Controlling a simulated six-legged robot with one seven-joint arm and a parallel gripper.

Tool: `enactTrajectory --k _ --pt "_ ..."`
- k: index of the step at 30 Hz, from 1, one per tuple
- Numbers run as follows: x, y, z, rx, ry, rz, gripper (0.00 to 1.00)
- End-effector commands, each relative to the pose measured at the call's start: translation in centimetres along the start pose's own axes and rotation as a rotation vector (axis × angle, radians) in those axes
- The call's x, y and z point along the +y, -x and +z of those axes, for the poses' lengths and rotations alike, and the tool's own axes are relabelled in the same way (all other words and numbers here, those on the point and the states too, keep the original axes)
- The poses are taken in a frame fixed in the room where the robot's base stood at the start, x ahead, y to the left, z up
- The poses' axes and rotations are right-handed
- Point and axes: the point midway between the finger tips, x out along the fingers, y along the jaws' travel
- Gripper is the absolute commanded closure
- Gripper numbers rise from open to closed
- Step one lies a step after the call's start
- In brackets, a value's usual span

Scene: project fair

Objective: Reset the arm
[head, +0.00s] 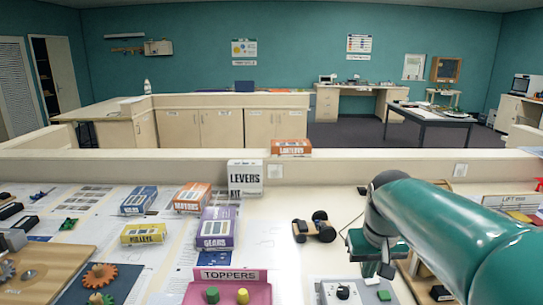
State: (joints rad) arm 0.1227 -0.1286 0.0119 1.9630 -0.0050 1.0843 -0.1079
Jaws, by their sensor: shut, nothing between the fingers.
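My teal arm comes in from the lower right of the head view and bends down at a dark joint. At its end my gripper (386,270) points down, small and partly hidden by my own arm. It appears shut and empty, above the table near a grey box with a knob (343,292). I see nothing held in it.
The table (265,215) holds a white LEVERS box (245,178), an orange MOTORS box (192,197), a purple GEARS box (216,229), a yellow PULLEYS box (142,234), a blue box (138,201), a small wheeled car (314,228) and a pink TOPPERS tray (229,275). A low ledge (120,165) runs behind.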

Motion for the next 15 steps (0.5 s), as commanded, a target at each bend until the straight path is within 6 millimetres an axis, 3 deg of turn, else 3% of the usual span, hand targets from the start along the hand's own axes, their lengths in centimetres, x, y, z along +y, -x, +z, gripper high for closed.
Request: enactTrajectory --k 7,15 --pt "-2.6 2.3 7.5 0.123 0.000 -0.005 1.00" --pt "-4.5 1.9 14.5 0.239 -0.003 -0.022 1.00"
